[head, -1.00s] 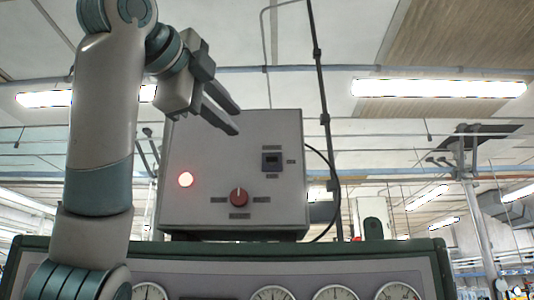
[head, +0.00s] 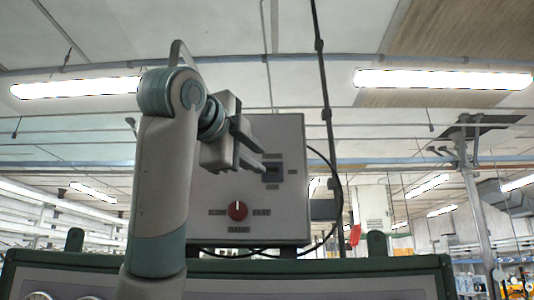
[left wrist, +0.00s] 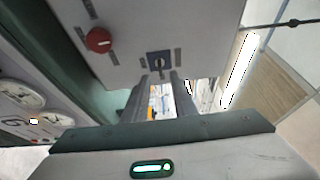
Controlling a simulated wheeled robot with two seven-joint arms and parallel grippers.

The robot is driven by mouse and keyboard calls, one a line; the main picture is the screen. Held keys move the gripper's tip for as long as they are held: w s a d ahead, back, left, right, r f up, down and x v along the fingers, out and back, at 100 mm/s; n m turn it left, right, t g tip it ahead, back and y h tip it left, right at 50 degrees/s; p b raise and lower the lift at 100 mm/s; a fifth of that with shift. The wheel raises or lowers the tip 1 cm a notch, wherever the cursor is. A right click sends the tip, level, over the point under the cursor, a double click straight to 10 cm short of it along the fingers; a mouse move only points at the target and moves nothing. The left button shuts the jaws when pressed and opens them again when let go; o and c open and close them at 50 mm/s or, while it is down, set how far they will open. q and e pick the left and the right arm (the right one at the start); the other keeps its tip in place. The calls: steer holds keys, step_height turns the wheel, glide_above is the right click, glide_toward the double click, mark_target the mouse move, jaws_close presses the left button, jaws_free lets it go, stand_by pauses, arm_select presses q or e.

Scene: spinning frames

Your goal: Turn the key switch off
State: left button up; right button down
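The key switch (head: 272,172) is a small dark blue square plate on the front of a grey control box (head: 290,222), with printed labels around it. In the left wrist view the key switch (left wrist: 159,62) shows a key in its middle, just beyond my fingertips. My left gripper (head: 261,161) is in front of the box, close to the switch's left edge in the head view. In the left wrist view my left gripper (left wrist: 160,80) has its fingers apart with an empty gap between them. Whether a finger touches the key cannot be told. My right gripper is not in view.
A red rotary knob (head: 238,210) sits on the box, lower left of the switch; it also shows in the left wrist view (left wrist: 99,40). The box stands on a green-edged console (head: 330,268) with round gauges (left wrist: 22,93). A dark cable loops beside the box's right side.

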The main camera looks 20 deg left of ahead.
mark_target(270, 167)
arm_select(q)
steer(key=w, duration=0.1)
steer(key=w+p, duration=0.1)
steer(key=w, duration=0.1)
steer(key=w+p, duration=0.1)
steer(key=w, duration=0.1)
steer(key=shift+d+r, duration=0.1)
steer(key=shift+d, duration=0.25)
steer(key=shift+w+p, duration=0.4)
steer(key=shift+w, duration=0.1)
steer(key=shift+c, duration=0.3)
jaws_close()
